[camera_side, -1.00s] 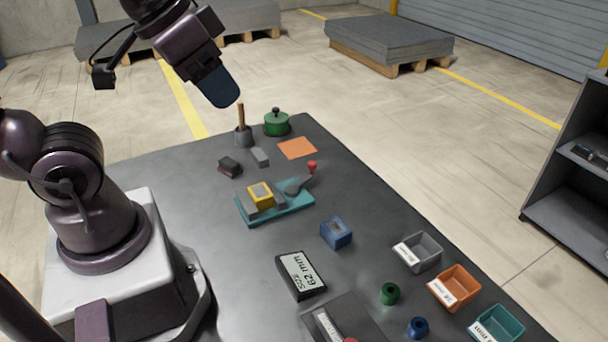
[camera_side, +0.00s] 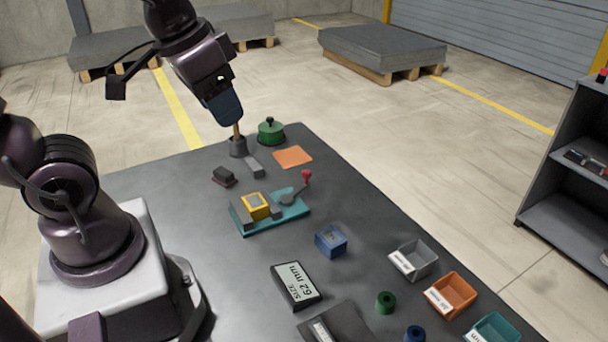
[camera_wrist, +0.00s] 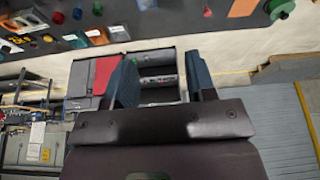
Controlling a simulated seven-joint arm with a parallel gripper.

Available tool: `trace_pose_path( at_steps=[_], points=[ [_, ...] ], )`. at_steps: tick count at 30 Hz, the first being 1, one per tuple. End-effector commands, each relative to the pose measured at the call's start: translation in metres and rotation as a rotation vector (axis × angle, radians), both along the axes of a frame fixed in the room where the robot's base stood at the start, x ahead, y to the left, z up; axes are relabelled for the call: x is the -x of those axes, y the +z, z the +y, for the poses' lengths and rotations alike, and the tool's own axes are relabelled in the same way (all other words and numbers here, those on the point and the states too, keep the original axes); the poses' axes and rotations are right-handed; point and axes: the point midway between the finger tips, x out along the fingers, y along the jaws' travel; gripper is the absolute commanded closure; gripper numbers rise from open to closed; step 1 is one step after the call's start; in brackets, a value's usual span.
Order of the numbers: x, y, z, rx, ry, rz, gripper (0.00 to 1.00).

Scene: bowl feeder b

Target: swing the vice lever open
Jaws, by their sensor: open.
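The vice (camera_side: 287,219) has a teal base and grey jaws, with a yellow-framed block (camera_side: 256,205) between the jaws. Its grey lever with a red knob (camera_side: 306,175) is at the right end of the vice, the knob raised and toward the back right. My gripper (camera_side: 226,112) is in the air past the back left of the vice, well away from the lever. Its two blue fingers (camera_wrist: 160,82) are apart in the wrist view, with nothing between them. In the side view they overlap, and the tips appear just above the stick in the grey pot.
A grey pot with a wooden stick (camera_side: 238,147), a green lidded pot (camera_side: 271,132) and an orange mat (camera_side: 292,157) are at the back. A blue block (camera_side: 331,241), a size display (camera_side: 297,284) and small bins (camera_side: 450,295) are at the front right.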

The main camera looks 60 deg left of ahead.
Motion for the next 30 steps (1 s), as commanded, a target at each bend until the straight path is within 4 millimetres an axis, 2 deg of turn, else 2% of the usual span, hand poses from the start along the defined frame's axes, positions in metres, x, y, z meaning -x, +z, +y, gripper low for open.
trace_pose_path(
  at_steps=[5, 11, 15, 21, 24, 26, 27, 30],
  points=[
    [-0.045, -0.022, 0.025, 0.005, 0.050, 0.154, 0.49],
    [-0.100, -0.057, 0.060, 0.007, 0.013, 0.281, 0.49],
    [-0.136, -0.095, 0.089, 0.014, -0.050, 0.353, 0.49],
    [-0.179, -0.151, 0.127, 0.018, -0.191, 0.407, 0.49],
    [-0.198, -0.168, 0.141, 0.004, -0.281, 0.400, 0.49],
    [-0.212, -0.167, 0.146, -0.020, -0.349, 0.376, 0.49],
    [-0.220, -0.159, 0.148, -0.041, -0.388, 0.353, 0.49],
    [-0.221, -0.157, 0.149, -0.057, -0.455, 0.346, 0.49]
  ],
)
